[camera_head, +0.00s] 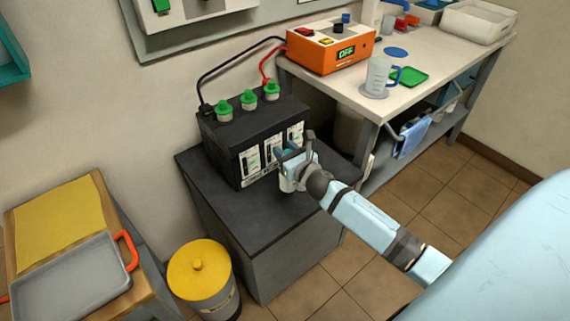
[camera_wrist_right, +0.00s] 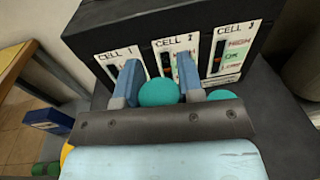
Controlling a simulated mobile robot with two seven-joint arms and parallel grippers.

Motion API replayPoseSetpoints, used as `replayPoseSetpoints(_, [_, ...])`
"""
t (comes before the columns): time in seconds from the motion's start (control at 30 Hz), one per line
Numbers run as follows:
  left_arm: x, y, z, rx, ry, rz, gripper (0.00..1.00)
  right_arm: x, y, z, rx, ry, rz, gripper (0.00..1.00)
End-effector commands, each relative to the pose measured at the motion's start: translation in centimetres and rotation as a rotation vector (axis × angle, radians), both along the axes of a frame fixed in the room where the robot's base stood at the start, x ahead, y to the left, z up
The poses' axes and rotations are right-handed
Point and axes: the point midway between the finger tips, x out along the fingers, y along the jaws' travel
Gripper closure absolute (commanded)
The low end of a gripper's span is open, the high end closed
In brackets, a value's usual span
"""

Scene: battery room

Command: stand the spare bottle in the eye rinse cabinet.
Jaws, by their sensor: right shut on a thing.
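My right gripper (camera_head: 291,153) is in front of the black battery, above the dark cabinet top. In the right wrist view its two blue fingers (camera_wrist_right: 158,82) are shut on a rounded teal thing (camera_wrist_right: 158,93), probably the spare bottle. More teal (camera_wrist_right: 222,95) shows beside the right finger. The rest of the held thing is hidden by the gripper. A teal box edge (camera_head: 10,62) shows at the far left wall in the head view; I cannot tell if it is the eye rinse cabinet. My left gripper is not in view.
The black battery (camera_head: 228,137) with green caps stands on the dark cabinet (camera_head: 262,230). An orange tester (camera_head: 330,50) and a jug (camera_head: 378,75) stand on the bench (camera_head: 440,70). A yellow-lidded bin (camera_head: 200,268) and a grey tray (camera_head: 72,285) are at lower left.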

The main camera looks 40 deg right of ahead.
Motion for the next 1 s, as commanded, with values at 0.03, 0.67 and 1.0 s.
replayPoseSetpoints(0.03, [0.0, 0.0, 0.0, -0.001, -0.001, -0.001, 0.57, 0.0, 0.0, -0.2, 0.001, -0.002, 0.001, 1.0])
replayPoseSetpoints(0.67, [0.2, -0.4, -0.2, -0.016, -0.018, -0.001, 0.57, 0.0, 0.0, -4.1, 0.001, -0.002, 0.001, 1.0])
replayPoseSetpoints(1.0, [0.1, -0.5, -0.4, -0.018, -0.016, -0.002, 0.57, 0.0, 0.0, -4.2, 0.001, 0.0, 0.001, 0.55])
